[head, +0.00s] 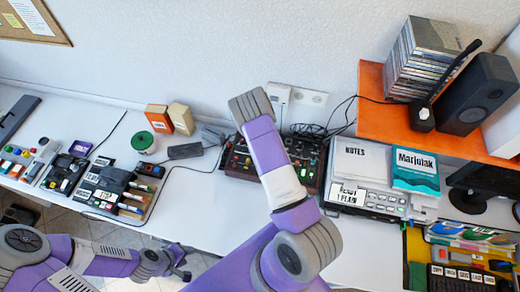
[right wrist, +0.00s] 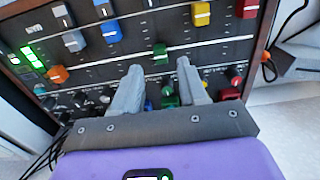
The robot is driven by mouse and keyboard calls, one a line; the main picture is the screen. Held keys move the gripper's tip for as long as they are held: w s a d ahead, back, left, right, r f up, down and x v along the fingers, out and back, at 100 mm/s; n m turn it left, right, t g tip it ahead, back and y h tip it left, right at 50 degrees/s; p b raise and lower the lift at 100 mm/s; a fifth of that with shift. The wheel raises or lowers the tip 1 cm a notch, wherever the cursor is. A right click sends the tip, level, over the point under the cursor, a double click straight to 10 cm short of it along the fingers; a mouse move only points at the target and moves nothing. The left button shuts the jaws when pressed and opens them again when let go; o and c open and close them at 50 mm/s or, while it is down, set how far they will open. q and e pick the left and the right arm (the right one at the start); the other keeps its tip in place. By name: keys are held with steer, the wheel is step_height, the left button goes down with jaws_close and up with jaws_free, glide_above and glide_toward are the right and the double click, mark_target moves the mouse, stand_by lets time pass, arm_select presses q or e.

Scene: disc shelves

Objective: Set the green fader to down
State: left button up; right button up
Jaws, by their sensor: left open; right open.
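The green fader (right wrist: 160,52) shows in the right wrist view as a small green cap with a light line, on a dark panel (right wrist: 125,55) with rows of sliders. My right gripper (right wrist: 159,66) is open, its two grey fingers on either side just below the cap, with no clear contact visible. In the head view my right arm covers part of the panel (head: 240,158), and this fader cannot be picked out. My left gripper (head: 181,266) is open and empty in front of the table, at the lower left.
Blue (right wrist: 110,31), yellow (right wrist: 201,13) and red (right wrist: 246,8) caps sit above the fingers. An orange cap (right wrist: 57,75) is to the left. Knobs lie near the fingers. Boxes (head: 180,118) and a labelled device (head: 368,200) flank the panel.

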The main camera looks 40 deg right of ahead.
steer(key=shift+w+f, duration=0.1)
steer(key=shift+f, duration=1.65)
jaws_close()
steer(key=shift+a, duration=0.1)
